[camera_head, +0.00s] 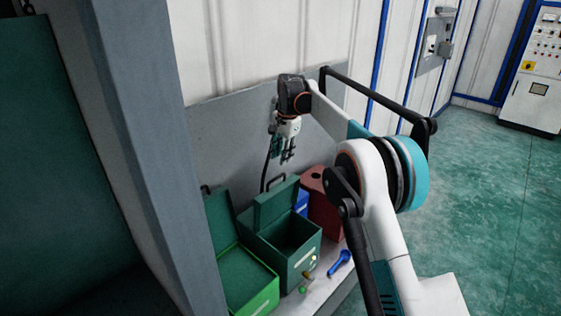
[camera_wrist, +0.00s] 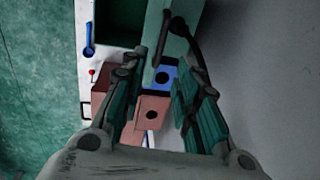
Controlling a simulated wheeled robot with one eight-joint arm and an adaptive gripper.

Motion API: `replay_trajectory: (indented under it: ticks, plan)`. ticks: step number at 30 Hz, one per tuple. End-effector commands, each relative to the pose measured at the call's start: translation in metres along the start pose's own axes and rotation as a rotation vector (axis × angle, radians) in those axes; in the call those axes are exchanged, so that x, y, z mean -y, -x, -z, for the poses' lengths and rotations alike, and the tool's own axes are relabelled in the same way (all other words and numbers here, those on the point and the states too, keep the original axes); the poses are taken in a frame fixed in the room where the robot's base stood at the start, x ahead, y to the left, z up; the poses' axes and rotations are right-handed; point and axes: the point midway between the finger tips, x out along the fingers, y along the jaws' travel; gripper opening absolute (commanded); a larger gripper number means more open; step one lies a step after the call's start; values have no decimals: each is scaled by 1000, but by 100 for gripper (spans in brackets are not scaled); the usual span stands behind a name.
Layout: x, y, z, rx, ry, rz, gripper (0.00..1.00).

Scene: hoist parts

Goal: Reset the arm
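My gripper (camera_head: 283,153) hangs from my raised arm above a row of boxes by the grey back panel, fingers pointing down. In the wrist view my gripper (camera_wrist: 160,115) has its two fingers spread apart, with nothing between them but the boxes far below. In the head view the arm reaches from the lower right up and over toward the panel.
Below stand an open dark green box (camera_head: 291,240), a bright green box (camera_head: 248,282), a red box (camera_head: 322,205) and a partly hidden blue box (camera_head: 301,203). A blue tool (camera_head: 341,262) lies on the shelf. A grey column (camera_head: 150,130) stands left. Floor at right is clear.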

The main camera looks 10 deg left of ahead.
Motion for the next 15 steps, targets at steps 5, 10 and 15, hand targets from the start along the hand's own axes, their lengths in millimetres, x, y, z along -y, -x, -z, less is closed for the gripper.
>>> replay_trajectory:
  ticks: [5, 10, 15]
  plan:
    - [0, 3, 0, 0, 0, 0, 29]
    - [0, 3, 0, 0, 0, 0, 29]
    - [-10, 18, 2, -11, 16, 9, 29]
